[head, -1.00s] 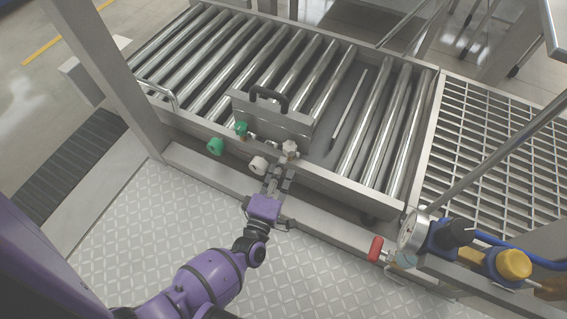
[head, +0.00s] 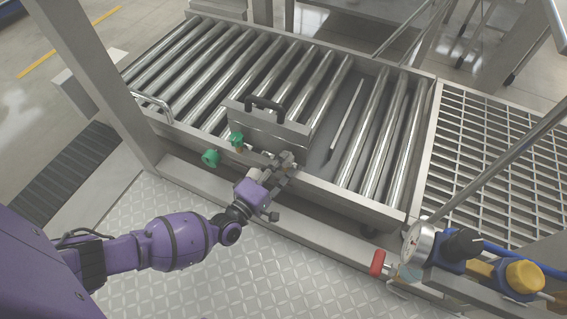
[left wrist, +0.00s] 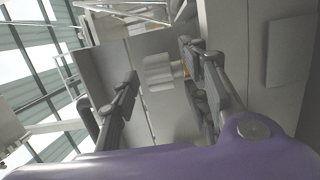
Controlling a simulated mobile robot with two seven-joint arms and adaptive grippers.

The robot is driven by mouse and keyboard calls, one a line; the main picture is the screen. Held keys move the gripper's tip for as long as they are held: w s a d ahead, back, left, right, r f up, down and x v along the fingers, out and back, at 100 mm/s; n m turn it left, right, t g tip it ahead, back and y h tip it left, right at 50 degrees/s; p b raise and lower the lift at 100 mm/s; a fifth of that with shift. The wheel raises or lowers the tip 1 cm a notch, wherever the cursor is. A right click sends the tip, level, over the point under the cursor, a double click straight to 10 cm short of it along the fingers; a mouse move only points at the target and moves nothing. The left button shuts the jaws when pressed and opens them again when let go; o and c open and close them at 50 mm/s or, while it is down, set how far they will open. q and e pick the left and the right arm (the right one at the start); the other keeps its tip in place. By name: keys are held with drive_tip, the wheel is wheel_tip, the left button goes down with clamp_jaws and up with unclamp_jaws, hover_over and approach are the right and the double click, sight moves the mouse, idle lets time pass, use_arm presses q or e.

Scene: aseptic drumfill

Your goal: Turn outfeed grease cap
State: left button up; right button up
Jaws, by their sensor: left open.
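A pale grey ribbed cap (left wrist: 158,72) with a brass-coloured fitting beside it shows in the left wrist view. It lies between the spread fingers of my left gripper (left wrist: 160,66), nearer the right finger; contact cannot be told. In the head view my left gripper (head: 284,166) is at the conveyor's front side rail, below the grey plate box, and hides most of the cap there. A second pale knob (head: 254,174) shows partly behind the purple gripper body. Two green knobs, one on the rail (head: 210,158) and one higher (head: 236,139), stand to the left. My right gripper is not seen.
The grey plate box (head: 268,124) with a black handle stands on the roller conveyor (head: 210,75). A pressure gauge (head: 418,243), a red handle (head: 377,262) and a yellow knob (head: 524,276) are at lower right. The tread-plate floor (head: 270,270) in front is clear.

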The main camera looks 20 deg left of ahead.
use_arm(q)
drive_tip(key=shift+w+d, duration=0.15)
drive_tip(key=shift+w, duration=0.5)
clamp_jaws()
drive_tip(key=shift+s+y, duration=0.1)
drive_tip(key=shift+y, duration=0.2)
